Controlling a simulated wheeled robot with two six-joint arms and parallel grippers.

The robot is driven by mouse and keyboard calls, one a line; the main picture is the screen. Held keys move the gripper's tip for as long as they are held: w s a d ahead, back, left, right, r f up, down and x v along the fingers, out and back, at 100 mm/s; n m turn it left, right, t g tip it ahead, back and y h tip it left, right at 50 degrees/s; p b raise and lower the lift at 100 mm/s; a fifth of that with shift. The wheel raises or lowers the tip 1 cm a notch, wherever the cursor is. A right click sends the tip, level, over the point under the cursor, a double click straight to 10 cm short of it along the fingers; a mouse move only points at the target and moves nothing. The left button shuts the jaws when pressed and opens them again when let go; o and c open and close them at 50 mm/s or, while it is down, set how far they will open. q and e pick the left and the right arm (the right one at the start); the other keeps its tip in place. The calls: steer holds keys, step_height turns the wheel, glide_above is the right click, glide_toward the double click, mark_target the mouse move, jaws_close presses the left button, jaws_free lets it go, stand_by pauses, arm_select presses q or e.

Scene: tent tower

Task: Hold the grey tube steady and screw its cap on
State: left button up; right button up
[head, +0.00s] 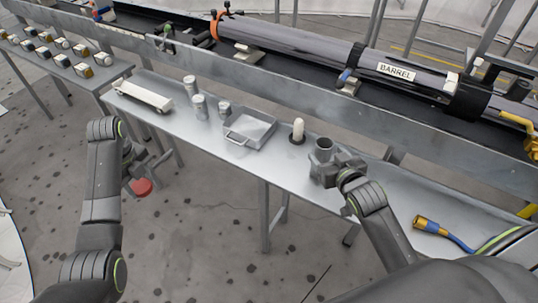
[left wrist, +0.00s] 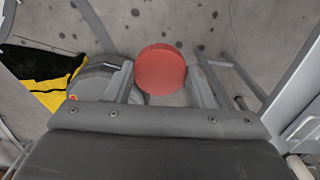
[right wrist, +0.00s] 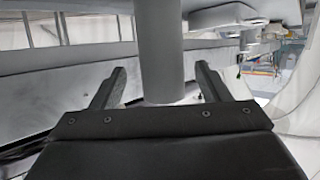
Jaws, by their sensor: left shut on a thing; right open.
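The grey tube (head: 323,146) stands upright on the metal bench, with its open top showing. My right gripper (head: 333,170) is at the tube, its jaws open. In the right wrist view the tube (right wrist: 160,50) rises between the two spread fingers (right wrist: 160,85), with gaps visible on both sides. A round red cap (head: 142,187) is held by my left gripper (head: 146,172), out in front of the bench and above the floor. In the left wrist view the red cap (left wrist: 160,70) sits between the two fingers (left wrist: 160,82), which are shut on it.
On the bench (head: 240,160) are a white trough-like piece (head: 143,96), several small metal cylinders (head: 199,107), a metal tray (head: 262,130), and a white peg (head: 297,130). A gold-ended blue cable (head: 430,226) lies right. A large labelled barrel (head: 330,52) runs behind.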

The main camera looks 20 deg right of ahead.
steer(key=x, duration=0.5)
steer(key=shift+a, duration=0.15)
stand_by(0.4)
steer(key=c, duration=1.1)
arm_select(q)
steer(key=shift+r+p, duration=0.65)
arm_select(e)
step_height(320, 180, up, 10)
steer(key=shift+w+r, duration=0.1)
